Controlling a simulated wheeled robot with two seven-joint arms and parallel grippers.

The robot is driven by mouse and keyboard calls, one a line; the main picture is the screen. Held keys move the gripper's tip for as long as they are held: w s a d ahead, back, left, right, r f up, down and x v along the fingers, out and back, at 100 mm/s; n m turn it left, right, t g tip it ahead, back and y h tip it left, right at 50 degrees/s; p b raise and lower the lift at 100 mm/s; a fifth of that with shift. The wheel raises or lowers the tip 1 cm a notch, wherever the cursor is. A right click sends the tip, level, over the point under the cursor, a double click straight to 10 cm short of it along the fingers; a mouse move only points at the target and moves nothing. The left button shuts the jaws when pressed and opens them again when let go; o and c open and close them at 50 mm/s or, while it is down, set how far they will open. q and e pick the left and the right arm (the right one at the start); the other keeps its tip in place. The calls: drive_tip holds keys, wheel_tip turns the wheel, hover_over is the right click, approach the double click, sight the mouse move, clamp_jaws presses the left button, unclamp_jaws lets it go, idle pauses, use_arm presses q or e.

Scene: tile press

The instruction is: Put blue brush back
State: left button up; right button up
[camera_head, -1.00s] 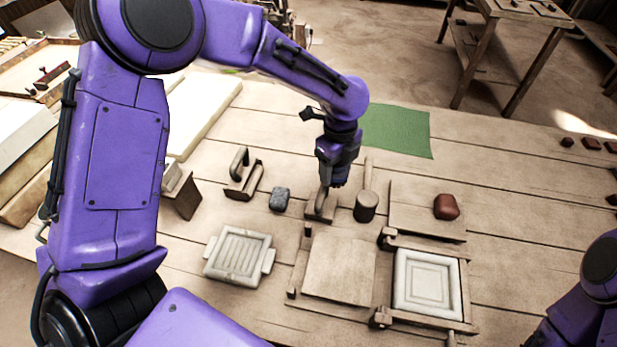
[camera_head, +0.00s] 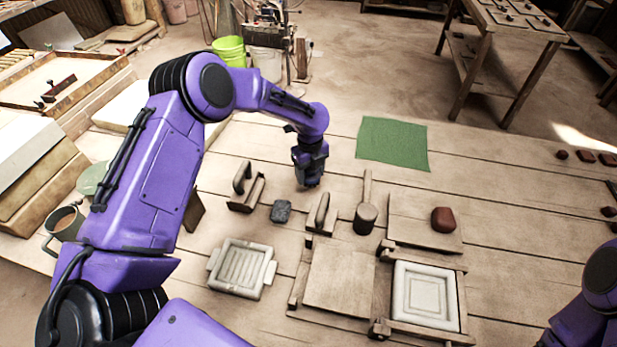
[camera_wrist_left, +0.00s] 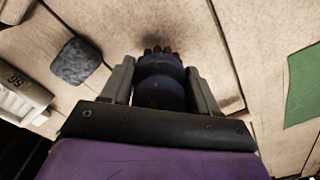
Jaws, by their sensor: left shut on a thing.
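My left gripper (camera_head: 310,183) is over the table's back middle, pointing down. In the left wrist view its two fingers (camera_wrist_left: 160,80) are shut on the blue brush (camera_wrist_left: 160,68), a dark blue rounded body with dark tufts at its far end. A dark shadow lies on the wood just past the tufts; I cannot tell whether they touch the table. In the head view the brush is too small and dark to make out apart from the gripper. My right gripper is out of view; only part of that arm shows at the right edge.
A handled wooden block (camera_head: 321,215), a mallet (camera_head: 366,217) and a grey sponge (camera_head: 281,211) stand near. A green cloth (camera_head: 393,143) lies behind right. The press frame (camera_head: 338,275) and white tile (camera_head: 426,295) are in front.

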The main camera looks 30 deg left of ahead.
sight(309, 180)
use_arm(q)
drive_tip(key=shift+w+a+f, duration=0.15)
drive_tip(key=shift+a+f, duration=0.1)
drive_tip(key=shift+f, duration=0.1)
wheel_tip(309, 180, down, 3)
drive_tip(key=shift+w+a+f, duration=0.1)
drive_tip(key=shift+a+f, duration=0.05)
drive_tip(key=shift+f, duration=0.05)
drive_tip(key=shift+f, duration=0.15)
drive_tip(key=o, duration=1.1)
wheel_tip(309, 180, up, 12)
drive_tip(key=shift+r+b, duration=0.25)
drive_tip(key=shift+b, duration=0.2)
